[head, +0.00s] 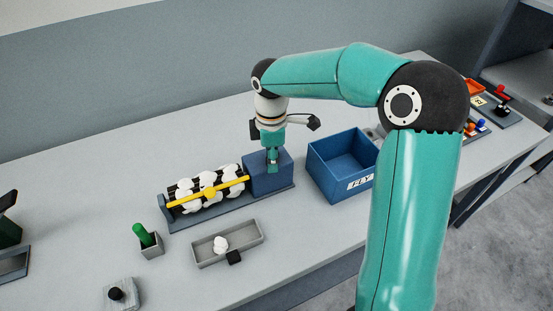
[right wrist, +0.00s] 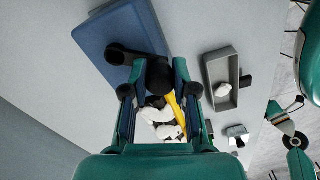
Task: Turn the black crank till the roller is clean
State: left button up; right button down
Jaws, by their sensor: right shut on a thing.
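The roller (head: 188,198) lies in a blue frame on the table in the head view. It is dark, with several white fluffy clumps on it and a yellow bar (head: 232,185) along it. A blue housing (head: 268,173) stands at its right end. My right gripper (head: 272,166) points down over the housing. In the right wrist view the black crank's knob (right wrist: 159,74) sits between the fingers, which are shut on it, and the crank arm (right wrist: 122,53) reaches left. The crank is mostly hidden by the gripper in the head view. My left gripper does not show.
A blue bin (head: 340,165) marked FLY stands right of the housing. A shallow grey tray (head: 257,229) with white fluff lies in front of the roller. A green-handled tool (head: 142,236) stands in a small holder at the left. The table behind the roller is clear.

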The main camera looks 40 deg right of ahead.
jog(key=m, duration=0.2)
jog(key=w+m, duration=0.1)
jog(key=w+a+m, duration=0.1)
jog(key=m, duration=0.1)
jog(key=shift+w+m, duration=0.15)
jog(key=shift+m, duration=0.15)
jog(key=m, duration=0.1)
jog(key=w+m, duration=0.1)
jog(key=m, duration=0.1)
jog(key=shift+w+m, duration=0.3)
jog(key=m, duration=0.1)
jog(key=w+m, duration=0.1)
jog(key=shift+d+m, duration=0.1)
jog(key=shift+m, duration=0.3)
jog(key=m, duration=0.1)
jog(key=w+m, duration=0.1)
jog(key=m, duration=0.1)
jog(key=w+d+m, duration=0.1)
jog(key=m, duration=0.1)
jog(key=shift+d+p, duration=0.1)
jog(key=shift+p, duration=0.2)
jog(key=m, duration=0.2)
jog(key=w+d+m, duration=0.1)
jog(key=m, duration=0.1)
jog(key=d+m, duration=0.1)
jog(key=m, duration=0.1)
jog(key=shift+w, duration=0.15)
jog(key=c, duration=0.9)
grip_release()
